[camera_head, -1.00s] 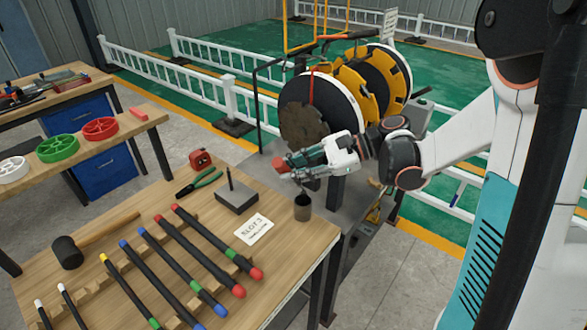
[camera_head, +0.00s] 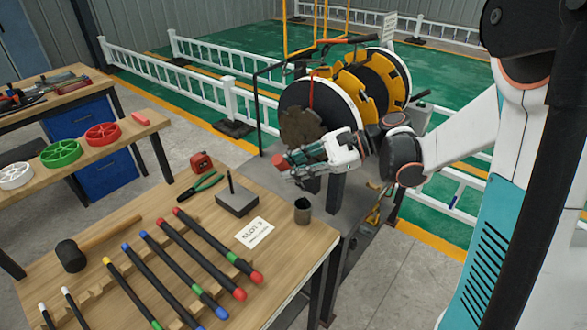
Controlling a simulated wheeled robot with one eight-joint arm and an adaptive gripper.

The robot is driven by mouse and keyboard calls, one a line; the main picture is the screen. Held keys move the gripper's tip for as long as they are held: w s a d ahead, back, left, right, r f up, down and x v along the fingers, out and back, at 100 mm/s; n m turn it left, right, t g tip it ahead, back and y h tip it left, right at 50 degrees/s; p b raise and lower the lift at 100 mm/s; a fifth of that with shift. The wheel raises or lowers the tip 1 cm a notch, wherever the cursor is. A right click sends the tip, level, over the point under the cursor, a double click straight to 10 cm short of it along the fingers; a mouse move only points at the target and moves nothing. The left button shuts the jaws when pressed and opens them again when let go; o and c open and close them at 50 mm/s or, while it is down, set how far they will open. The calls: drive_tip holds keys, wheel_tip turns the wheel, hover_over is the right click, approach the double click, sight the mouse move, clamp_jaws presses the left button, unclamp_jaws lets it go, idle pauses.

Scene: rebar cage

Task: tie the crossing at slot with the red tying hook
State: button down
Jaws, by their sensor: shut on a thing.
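My gripper (camera_head: 292,170) is above the far right corner of the wooden table, in front of the reel stand. It is shut on a red-ended tool (camera_head: 280,162), which looks like the red tying hook. Its fingers hide most of the tool, and I cannot make out a hook tip. A white card marked "SLOT" (camera_head: 254,233) lies flat on the table, below and left of the gripper; its number is hard to read. Several dark bars with coloured ends, one of them red-ended (camera_head: 218,246), lie on wooden rests left of the card. No tied wire is discernible.
A grey block with a peg (camera_head: 237,203), a dark cup (camera_head: 302,210), green-handled pliers (camera_head: 200,186), a red tape measure (camera_head: 201,162) and a mallet (camera_head: 70,255) stand or lie on the table. A large reel (camera_head: 320,105) rises behind the gripper.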

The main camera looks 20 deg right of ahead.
wheel_tip(320, 180, up, 5)
drive_tip(key=p, duration=0.2)
drive_tip(key=shift+f+p, duration=0.15)
drive_tip(key=shift+p, duration=0.25)
drive_tip(key=shift+f, duration=0.1)
